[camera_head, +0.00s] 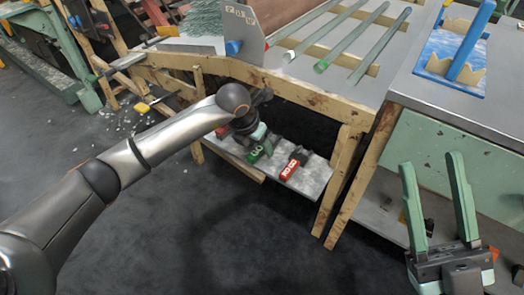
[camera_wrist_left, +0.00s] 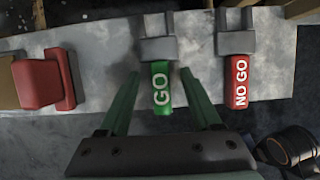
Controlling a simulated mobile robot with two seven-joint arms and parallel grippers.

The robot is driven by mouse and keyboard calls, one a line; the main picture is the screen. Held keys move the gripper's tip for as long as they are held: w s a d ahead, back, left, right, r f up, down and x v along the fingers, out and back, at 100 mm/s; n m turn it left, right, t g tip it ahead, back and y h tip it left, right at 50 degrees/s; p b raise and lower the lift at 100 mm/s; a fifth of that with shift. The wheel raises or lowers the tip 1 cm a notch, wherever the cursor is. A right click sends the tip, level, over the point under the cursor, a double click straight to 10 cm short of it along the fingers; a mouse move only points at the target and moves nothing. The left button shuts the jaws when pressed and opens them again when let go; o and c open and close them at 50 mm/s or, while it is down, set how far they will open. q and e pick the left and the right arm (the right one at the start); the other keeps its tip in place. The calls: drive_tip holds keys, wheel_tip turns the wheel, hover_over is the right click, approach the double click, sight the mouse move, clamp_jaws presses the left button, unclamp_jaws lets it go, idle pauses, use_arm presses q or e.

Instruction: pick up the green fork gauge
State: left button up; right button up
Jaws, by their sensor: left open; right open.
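The green fork gauge (camera_wrist_left: 161,90), marked GO, lies on a grey low shelf with its grey fork pointing away in the left wrist view. In the head view, the green gauge (camera_head: 256,154) is partly hidden by my left gripper (camera_head: 257,138). In the left wrist view, the fingers of my left gripper (camera_wrist_left: 159,75) are open, one on each side of the green handle, with visible gaps. I cannot tell their exact height over it. My right gripper (camera_head: 430,160) is open and empty at the lower right of the head view.
A red NO GO gauge (camera_wrist_left: 238,82) lies to the right of the green one. A red block-like object (camera_wrist_left: 38,84) stands to the left. The shelf (camera_head: 312,178) sits under a wooden-framed bench (camera_head: 349,110). Glass tubes (camera_head: 340,42) lie on the bench top above.

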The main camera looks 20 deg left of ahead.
use_arm(q)
drive_tip(key=shift+f, duration=0.25)
idle(0.5)
drive_tip(key=shift+c, duration=0.3)
clamp_jaws()
idle(0.4)
